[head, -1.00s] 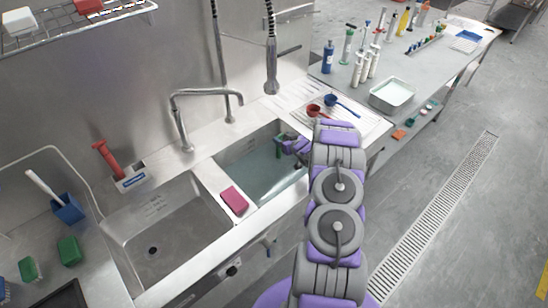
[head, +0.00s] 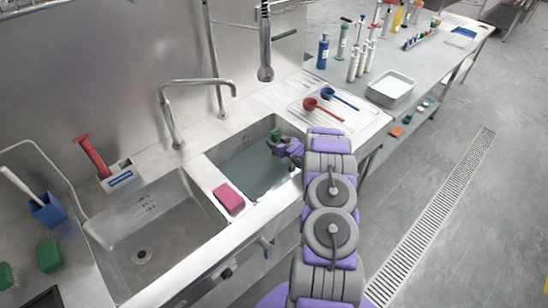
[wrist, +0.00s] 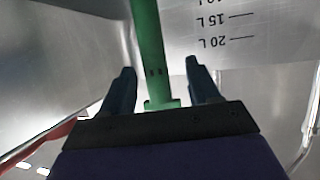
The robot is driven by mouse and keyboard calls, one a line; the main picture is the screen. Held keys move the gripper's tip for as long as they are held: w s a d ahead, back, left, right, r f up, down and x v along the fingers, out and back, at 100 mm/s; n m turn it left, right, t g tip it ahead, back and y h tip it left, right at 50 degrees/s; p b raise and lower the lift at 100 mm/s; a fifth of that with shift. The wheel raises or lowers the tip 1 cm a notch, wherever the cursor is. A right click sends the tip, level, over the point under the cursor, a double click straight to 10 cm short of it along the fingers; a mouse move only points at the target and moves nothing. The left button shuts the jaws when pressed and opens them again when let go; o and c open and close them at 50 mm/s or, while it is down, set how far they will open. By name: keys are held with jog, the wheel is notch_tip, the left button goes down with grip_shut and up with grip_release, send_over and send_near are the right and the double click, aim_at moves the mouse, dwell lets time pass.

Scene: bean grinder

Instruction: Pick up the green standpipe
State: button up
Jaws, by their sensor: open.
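The green standpipe (wrist: 150,50) stands between the two fingers of my gripper (wrist: 160,70) in the wrist view. The fingers are open, with a visible gap on each side of the pipe. A wider green piece shows at its near end by the gripper's palm. In the head view, a short part of the standpipe (head: 276,133) shows beside my gripper (head: 284,147), over the right basin (head: 240,165). The rest of the pipe is hidden by the gripper or lies in the water.
A pink sponge (head: 229,197) lies on the divider beside the empty left basin (head: 150,235). A red scoop (head: 322,109) and a blue scoop (head: 338,97) lie on the drainboard right of the basin. A tap (head: 180,100) and a hanging sprayer (head: 265,55) stand behind.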

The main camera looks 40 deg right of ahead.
aim_at(277, 141)
jog(key=shift+w+d+f, duration=0.45)
jog(key=shift+w+f, duration=0.05)
jog(key=b+x, duration=0.1)
jog(key=x, duration=0.2)
jog(key=shift+s, duration=0.1)
jog(key=shift+b+x, duration=0.3)
jog(key=shift+x, duration=0.45)
grip_shut()
jog(key=shift+r, duration=0.1)
